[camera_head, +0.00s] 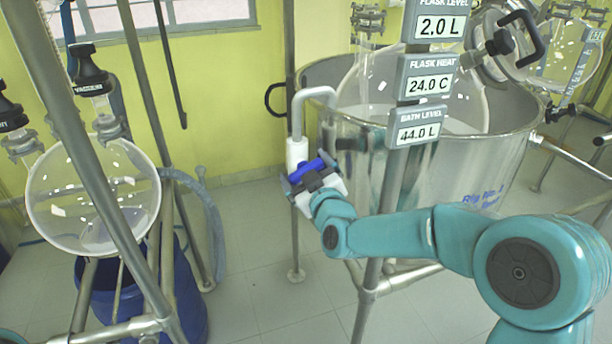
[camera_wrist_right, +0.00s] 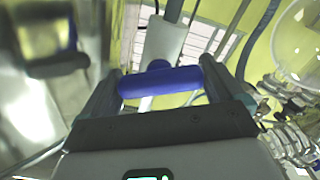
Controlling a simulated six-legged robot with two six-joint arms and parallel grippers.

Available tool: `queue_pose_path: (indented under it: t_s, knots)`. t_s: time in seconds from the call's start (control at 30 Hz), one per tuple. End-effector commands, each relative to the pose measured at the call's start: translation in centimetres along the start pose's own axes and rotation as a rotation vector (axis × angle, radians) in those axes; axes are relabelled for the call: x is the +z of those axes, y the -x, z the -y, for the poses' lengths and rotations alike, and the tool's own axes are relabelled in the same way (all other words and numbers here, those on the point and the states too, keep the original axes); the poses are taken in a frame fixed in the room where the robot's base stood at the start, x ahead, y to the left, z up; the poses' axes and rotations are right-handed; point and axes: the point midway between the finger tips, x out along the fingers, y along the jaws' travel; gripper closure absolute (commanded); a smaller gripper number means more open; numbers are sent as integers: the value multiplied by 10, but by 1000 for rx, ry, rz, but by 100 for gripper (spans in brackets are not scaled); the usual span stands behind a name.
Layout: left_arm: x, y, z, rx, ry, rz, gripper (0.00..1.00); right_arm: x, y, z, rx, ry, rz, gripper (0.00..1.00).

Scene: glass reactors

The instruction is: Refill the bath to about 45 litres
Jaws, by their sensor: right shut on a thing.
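The metal bath (camera_head: 460,165) is a large round vessel at the right in the head view, with a glass flask inside it. Its level sign (camera_head: 417,132) reads 44.0 L. A white fill pipe (camera_head: 297,115) bends over the bath's left rim. A blue handle (camera_head: 307,168) sits low on this pipe, and it also shows in the right wrist view (camera_wrist_right: 162,82). My right gripper (camera_head: 308,176) is shut on the blue handle, with one finger at each end of it in the wrist view. My left gripper is not in view.
Signs above read flask level 2.0 L (camera_head: 440,27) and flask heat 24.0 C (camera_head: 429,86). A second glass flask (camera_head: 95,195) hangs in a metal frame at the left, above a blue drum (camera_head: 185,300). Steel posts stand close to my right arm. The floor between the rigs is clear.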

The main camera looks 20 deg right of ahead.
Motion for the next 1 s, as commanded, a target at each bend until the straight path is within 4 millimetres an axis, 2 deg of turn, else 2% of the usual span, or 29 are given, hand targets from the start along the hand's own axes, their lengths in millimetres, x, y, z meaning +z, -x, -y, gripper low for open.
queue_pose_path:
  t_s: [0.23,0.67,0.7,1.0]
  knots:
    - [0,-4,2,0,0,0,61,-1,0,0,1,65,-2,36]
    - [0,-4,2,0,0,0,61,-2,0,0,0,75,-2,36]
    - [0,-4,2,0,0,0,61,-2,0,0,0,74,-2,0]
    - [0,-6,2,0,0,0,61,-1,4,0,0,74,-1,0]
